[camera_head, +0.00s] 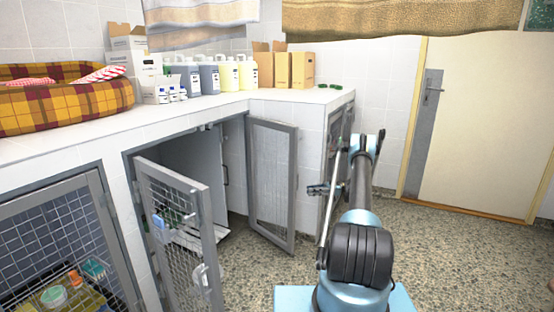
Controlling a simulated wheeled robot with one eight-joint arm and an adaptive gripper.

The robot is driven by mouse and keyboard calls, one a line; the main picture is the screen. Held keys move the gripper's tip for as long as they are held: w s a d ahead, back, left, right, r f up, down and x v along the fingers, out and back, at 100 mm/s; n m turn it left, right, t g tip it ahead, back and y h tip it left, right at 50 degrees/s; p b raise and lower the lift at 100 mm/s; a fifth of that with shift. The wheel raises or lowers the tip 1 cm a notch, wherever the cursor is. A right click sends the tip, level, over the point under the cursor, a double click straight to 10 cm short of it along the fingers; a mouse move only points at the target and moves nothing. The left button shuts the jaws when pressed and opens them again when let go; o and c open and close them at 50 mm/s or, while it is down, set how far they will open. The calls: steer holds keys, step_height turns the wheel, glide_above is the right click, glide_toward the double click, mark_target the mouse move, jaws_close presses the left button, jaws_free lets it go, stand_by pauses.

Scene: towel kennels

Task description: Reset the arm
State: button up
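My arm, blue and grey with a black ribbed joint, rises from the bottom centre-right and points away from me over the floor. I see nothing clearly held there.
A mesh kennel door (180,235) stands open at left, and a second door (271,185) stands open behind it. The tiled counter (225,105) holds bottles, boxes and a plaid pet bed (62,100). The speckled floor (450,250) at right is clear towards a cream door (480,125).

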steer(key=s+a+r+m+t+h, duration=0.1)
steer(key=s+a+r+m+h, duration=0.15)
steer(key=r, duration=0.75)
steer(key=s+a+r+m+h, duration=0.1)
steer(key=s+a+r+m, duration=0.2)
steer(key=r, duration=0.7)
steer(key=s+a+r+m+t+h, duration=0.1)
steer(key=s+a+r+m+h, duration=0.15)
steer(key=s+r, duration=0.45)
steer(key=s+a+r+m+h, duration=0.25)
steer(key=s+r, duration=0.25)
steer(key=s, duration=0.4)
steer(key=s+d+m+t+h, duration=0.15)
steer(key=s+m+h, duration=0.35)
steer(key=s, duration=1.7)
steer(key=s+d+f+m+h, duration=0.1)
steer(key=s+d+f, duration=0.1)
steer(key=s, duration=0.4)
steer(key=s+d+f+m+h, duration=0.1)
steer(key=s+d+f, duration=0.2)
steer(key=s+f, duration=0.2)
steer(key=s+d+f+m+t+h, duration=0.1)
steer(key=s+d+f+h, duration=0.1)
steer(key=s, duration=0.5)
step_height(320, 180, down, 2)
steer(key=shift+d+f, duration=0.15)
steer(key=shift+d, duration=0.4)
